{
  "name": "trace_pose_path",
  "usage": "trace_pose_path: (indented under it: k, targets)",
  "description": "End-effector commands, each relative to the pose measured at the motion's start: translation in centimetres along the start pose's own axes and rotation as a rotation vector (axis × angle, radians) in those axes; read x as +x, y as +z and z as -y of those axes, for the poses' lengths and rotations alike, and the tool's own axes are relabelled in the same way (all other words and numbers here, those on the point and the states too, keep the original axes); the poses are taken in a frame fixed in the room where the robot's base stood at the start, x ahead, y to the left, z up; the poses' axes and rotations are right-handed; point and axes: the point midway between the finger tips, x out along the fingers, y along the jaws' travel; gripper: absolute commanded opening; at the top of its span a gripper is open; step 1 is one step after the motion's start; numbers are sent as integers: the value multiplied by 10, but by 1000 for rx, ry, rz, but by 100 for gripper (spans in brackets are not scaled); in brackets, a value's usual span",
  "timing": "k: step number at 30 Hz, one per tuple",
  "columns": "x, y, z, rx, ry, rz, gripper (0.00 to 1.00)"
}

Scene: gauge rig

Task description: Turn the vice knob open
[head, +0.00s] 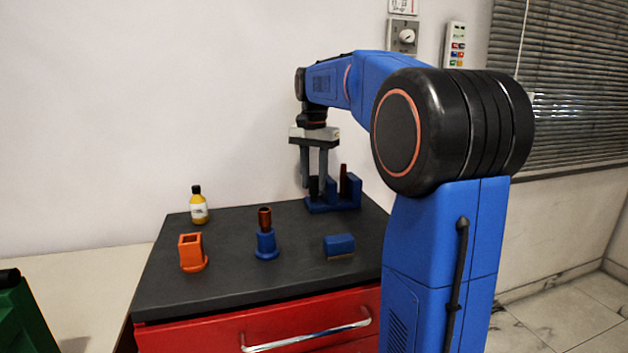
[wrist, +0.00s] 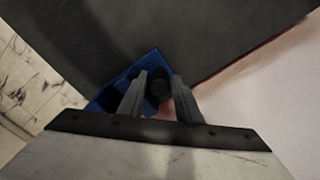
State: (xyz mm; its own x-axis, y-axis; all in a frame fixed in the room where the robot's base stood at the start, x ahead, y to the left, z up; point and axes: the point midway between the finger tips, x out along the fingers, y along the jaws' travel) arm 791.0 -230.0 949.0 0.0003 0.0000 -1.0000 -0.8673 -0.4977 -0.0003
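The blue vice (head: 345,204) stands at the back right of the dark tabletop, with blue upright blocks. It also shows in the wrist view (wrist: 106,98), partly hidden by my gripper. A dark round knob (wrist: 160,82) lies between my two fingertips in the wrist view. My gripper (head: 314,182) points straight down over the left part of the vice, its fingers apart with the knob between them; it also shows in the wrist view (wrist: 160,84). I cannot tell whether the fingers touch the knob. A brown upright cylinder (head: 344,180) stands at the vice, right of my gripper.
On the tabletop (head: 220,285) stand a yellow bottle (head: 198,208), an orange square holder (head: 191,253), a blue holder (head: 266,245) with a brown cylinder, and a blue block (head: 338,245) with a tan underside. A red drawer unit (head: 200,336) is below. The wall is close behind the vice.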

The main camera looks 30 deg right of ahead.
Motion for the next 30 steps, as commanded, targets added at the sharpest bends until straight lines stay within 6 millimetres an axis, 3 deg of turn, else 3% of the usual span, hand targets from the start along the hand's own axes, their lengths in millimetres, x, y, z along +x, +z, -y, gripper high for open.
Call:
trace_pose_path:
  k: [11,30]
  targets:
    - [0,0,0,129,0,0,31]
    - [-102,-1,0,139,-1,-1,31]
